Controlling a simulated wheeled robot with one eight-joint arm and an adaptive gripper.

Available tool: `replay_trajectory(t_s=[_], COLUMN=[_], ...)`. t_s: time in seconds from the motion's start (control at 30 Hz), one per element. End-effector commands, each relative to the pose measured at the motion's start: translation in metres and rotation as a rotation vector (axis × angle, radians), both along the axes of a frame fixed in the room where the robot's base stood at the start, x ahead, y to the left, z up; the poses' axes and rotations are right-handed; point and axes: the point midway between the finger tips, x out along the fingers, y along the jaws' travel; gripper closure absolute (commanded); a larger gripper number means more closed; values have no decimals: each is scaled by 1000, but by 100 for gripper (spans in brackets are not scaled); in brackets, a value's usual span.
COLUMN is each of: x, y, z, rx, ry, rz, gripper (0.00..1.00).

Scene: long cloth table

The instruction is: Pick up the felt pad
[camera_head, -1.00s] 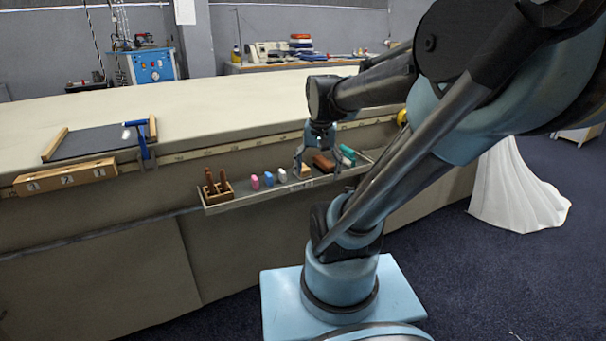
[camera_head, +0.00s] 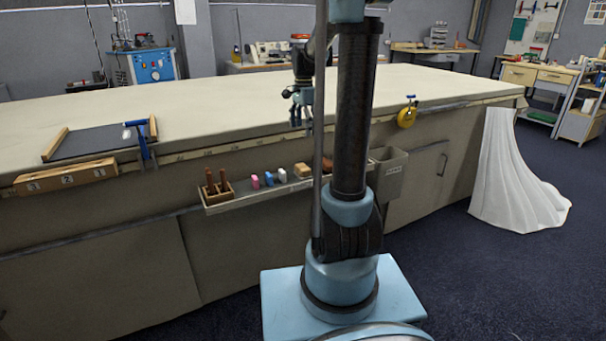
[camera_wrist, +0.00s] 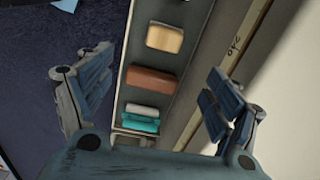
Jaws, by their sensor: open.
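My gripper (camera_head: 302,108) is open and empty, raised above the narrow tray (camera_head: 256,190) on the table's front side. In the wrist view its fingers (camera_wrist: 155,95) are spread wide on either side of the tray, apart from everything in it. Below lie a tan block (camera_wrist: 165,37), a reddish-brown block (camera_wrist: 152,80) between the fingers, and a teal piece (camera_wrist: 138,125) with a whitish part (camera_wrist: 142,109). I cannot tell for sure which is the felt pad. In the head view the tan block (camera_head: 302,169) shows, while my arm mostly hides the brown one and covers the teal one.
The tray also holds a wooden tool holder (camera_head: 218,189) and pink (camera_head: 255,181), blue (camera_head: 268,179) and white (camera_head: 282,175) pieces. A grey bin (camera_head: 390,172) hangs right of it. A yellow tape (camera_head: 407,115) hangs at the table edge. The tabletop (camera_head: 230,105) is mostly clear.

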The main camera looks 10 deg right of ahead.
Motion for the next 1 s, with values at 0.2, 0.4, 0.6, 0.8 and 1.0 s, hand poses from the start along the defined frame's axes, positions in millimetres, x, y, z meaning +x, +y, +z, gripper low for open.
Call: replay_trajectory(t_s=[0.2,0.4,0.6,0.8,1.0], x=[16,16,16,16,15], y=[0,0,0,0,0], z=[-7,-34,-66,-98,-120], rx=[1,1,1,1,0], ry=[8,8,8,8,7], rz=[-50,-52,-51,-50,-50], gripper=[17,17,17,17,17])
